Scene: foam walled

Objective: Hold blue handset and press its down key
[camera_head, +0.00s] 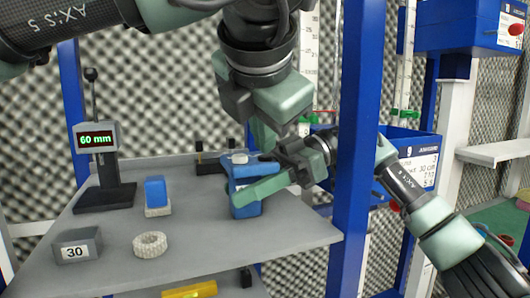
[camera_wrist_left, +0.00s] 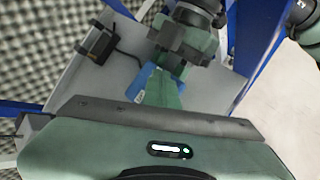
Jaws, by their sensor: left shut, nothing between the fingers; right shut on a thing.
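The blue handset (camera_head: 246,208) is at the right part of the grey shelf, partly hidden by the green finger of my right gripper (camera_head: 262,190). My right gripper comes in from the right and is shut on the handset. A small pale piece shows at the handset's top. My left gripper (camera_head: 268,136) hangs from above, close over the handset and right gripper, shut and empty. In the left wrist view the handset (camera_wrist_left: 139,84) is a small blue patch beside the right gripper's finger. The down key cannot be made out.
The grey shelf (camera_head: 200,262) also holds a display reading 60 mm (camera_head: 96,139), a blue block on a pale base (camera_head: 156,193), a pale ring (camera_head: 150,244) and a block marked 30 (camera_head: 77,246). A blue post (camera_head: 357,150) stands close right of the grippers.

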